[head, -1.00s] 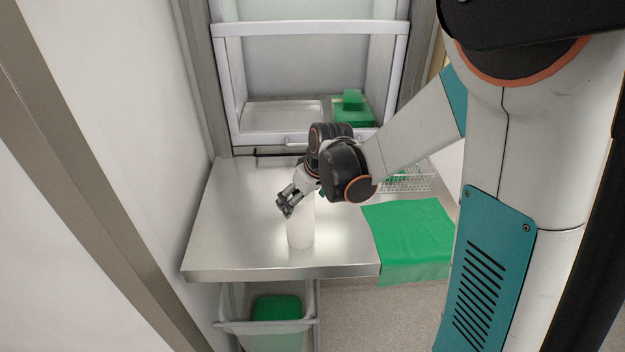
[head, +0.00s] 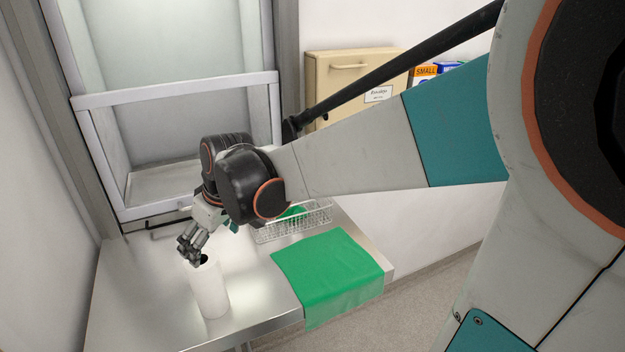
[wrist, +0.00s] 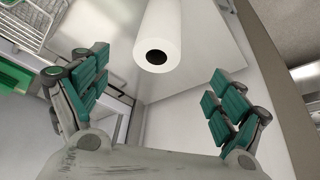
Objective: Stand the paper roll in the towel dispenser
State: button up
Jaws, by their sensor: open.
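The white paper roll (head: 208,292) stands upright on the steel counter, near its front edge. Its dark core hole shows at the top. My gripper (head: 190,250) is open and empty, just above and beside the roll's top in the head view. In the wrist view the roll (wrist: 160,32) lies beyond the two open green-padded fingers (wrist: 156,72), with its hollow end facing the camera and roughly centred between them. No towel dispenser can be made out for certain in either view.
A green cloth (head: 328,272) hangs over the counter's (head: 135,300) right part. A wire basket (head: 292,222) with something green stands behind it. A framed pass-through hatch (head: 175,95) is at the back. A beige labelled cabinet (head: 350,85) and boxes (head: 435,72) stand right of it.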

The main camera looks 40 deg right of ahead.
jog(key=s+a+r+m+t, duration=0.1)
jog(key=s, duration=0.7)
jog(key=s+r+m+t+h, duration=0.1)
jog(key=s+m, duration=0.1)
jog(key=s, duration=0.6)
jog(key=shift+s+a+r+m+t, duration=0.3)
jog(key=shift+s+a, duration=0.1)
jog(key=shift+o, duration=0.5)
notch_tip(320, 180, down, 30)
jog(key=b, duration=3)
jog(key=shift+f, duration=0.2)
jog(key=shift+r, duration=0.1)
